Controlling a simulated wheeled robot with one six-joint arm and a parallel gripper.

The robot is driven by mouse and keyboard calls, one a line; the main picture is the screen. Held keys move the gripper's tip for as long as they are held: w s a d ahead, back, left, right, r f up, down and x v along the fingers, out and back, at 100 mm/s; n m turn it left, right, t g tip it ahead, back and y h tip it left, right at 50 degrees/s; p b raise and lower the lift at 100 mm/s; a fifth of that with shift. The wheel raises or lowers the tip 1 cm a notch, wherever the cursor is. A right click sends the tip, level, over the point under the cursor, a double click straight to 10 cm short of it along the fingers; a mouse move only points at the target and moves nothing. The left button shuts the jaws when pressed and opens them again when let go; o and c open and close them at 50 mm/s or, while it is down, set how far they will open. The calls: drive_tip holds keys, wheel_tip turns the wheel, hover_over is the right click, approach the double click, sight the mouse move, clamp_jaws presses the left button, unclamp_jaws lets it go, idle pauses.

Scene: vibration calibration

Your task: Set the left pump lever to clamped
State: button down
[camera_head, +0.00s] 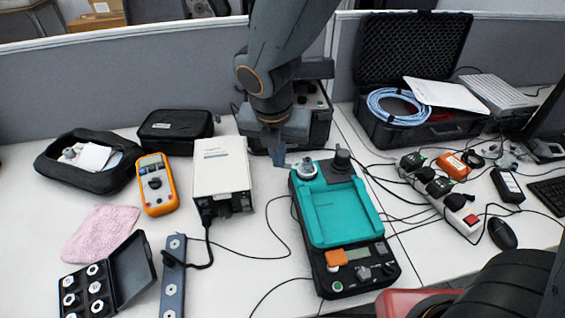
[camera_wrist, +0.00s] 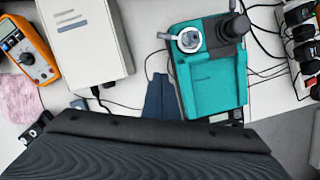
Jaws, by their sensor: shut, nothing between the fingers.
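The teal and black device (camera_head: 336,212) stands on the white table right of centre; its teal top also shows in the wrist view (camera_wrist: 215,88). At its far left corner is a silver-grey round fitting with a lever (camera_head: 304,168), clearer in the wrist view (camera_wrist: 189,39). A black knob (camera_head: 342,160) stands at its far right corner. I cannot tell the lever's setting. My gripper (camera_head: 278,158) is shut and empty, pointing down just left of the silver fitting, apart from it. In the wrist view its blue fingers (camera_wrist: 159,97) show beside the device's left edge.
A white box (camera_head: 222,168) with cables stands left of the device, with an orange multimeter (camera_head: 156,184) farther left. A power strip (camera_head: 440,193) lies to the right. A dark case (camera_head: 318,112) stands behind my gripper.

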sight(287, 166)
drive_tip(key=w+f, duration=0.6)
drive_tip(key=f, duration=0.3)
drive_tip(key=shift+w+d+f, duration=0.15)
drive_tip(key=shift+d+f, duration=0.05)
drive_tip(key=shift+d, duration=0.25)
drive_tip(key=shift+a, duration=0.1)
